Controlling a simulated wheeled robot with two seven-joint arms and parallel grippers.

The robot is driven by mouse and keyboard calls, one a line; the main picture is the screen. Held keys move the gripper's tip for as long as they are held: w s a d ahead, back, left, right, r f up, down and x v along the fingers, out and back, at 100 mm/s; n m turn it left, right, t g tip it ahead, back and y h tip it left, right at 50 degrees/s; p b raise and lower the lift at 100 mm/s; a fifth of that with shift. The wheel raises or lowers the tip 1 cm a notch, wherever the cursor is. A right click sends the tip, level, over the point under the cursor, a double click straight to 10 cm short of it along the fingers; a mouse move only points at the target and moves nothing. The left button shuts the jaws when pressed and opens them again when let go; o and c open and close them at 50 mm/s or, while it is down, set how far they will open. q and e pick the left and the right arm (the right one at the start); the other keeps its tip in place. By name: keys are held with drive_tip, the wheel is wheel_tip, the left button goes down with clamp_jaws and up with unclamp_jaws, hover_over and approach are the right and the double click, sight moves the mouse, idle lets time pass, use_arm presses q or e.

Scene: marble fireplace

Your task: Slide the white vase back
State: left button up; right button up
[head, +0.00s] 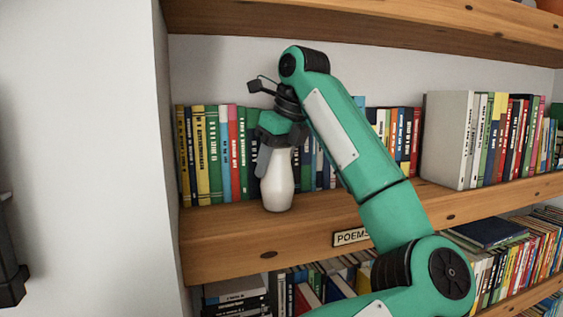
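The white vase (278,188) stands upright near the front edge of the wooden shelf (225,240), in front of a row of books. One grey finger shows along the left side of the vase's neck. The other finger is not clear, so I cannot tell whether the gripper is closed on the vase. The gripper hides the vase's rim. My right gripper is not in view.
Several upright books (215,155) stand close behind the vase, some hidden by my green arm. More books (490,140) fill the shelf's right part. A white wall (165,130) bounds the shelf at left. Another shelf (380,32) runs above. A POEMS label (351,237) is on the front edge.

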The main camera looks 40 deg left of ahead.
use_arm(q)
drive_tip(key=shift+s+a, duration=0.1)
drive_tip(key=shift+a, duration=0.05)
drive_tip(key=shift+c, duration=0.6)
drive_tip(key=shift+a, duration=0.2)
drive_tip(key=shift+w+a, duration=0.3)
drive_tip(key=shift+a, duration=0.1)
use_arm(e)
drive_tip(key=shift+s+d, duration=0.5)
use_arm(q)
drive_tip(key=shift+w+a, duration=0.2)
drive_tip(key=shift+a, duration=0.1)
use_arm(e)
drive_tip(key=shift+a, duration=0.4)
